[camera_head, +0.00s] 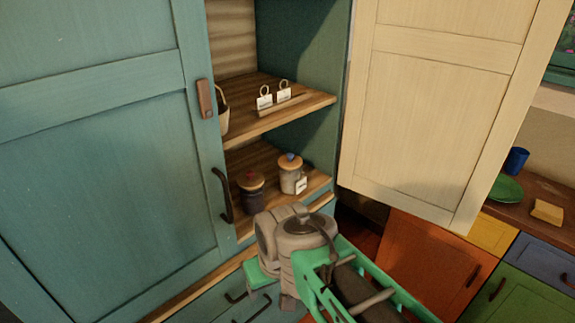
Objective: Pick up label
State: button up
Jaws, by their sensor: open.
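Two small white labels with ring loops stand on the upper wooden shelf: a left label (264,102) and a right label (284,95). They are by a thin wooden strip near the shelf's front edge. A third white label (301,185) is at the front of a pale jar (291,174) on the lower shelf. Any writing on the labels is too small to read. My arm, with grey and green links, reaches up from the bottom, below and in front of the lower shelf. I cannot make out its jaws in this view.
A dark jar (251,193) with a wooden lid stands left of the pale jar. A basket (222,109) is partly hidden by the closed teal door (100,150). A cream door (430,100) stands open at the right. The upper shelf (258,125) has free room in front.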

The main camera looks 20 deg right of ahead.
aim_at(264, 102)
jog(key=u, duration=2.05)
jog(key=k, duration=0.9)
jog(key=z, duration=1.9)
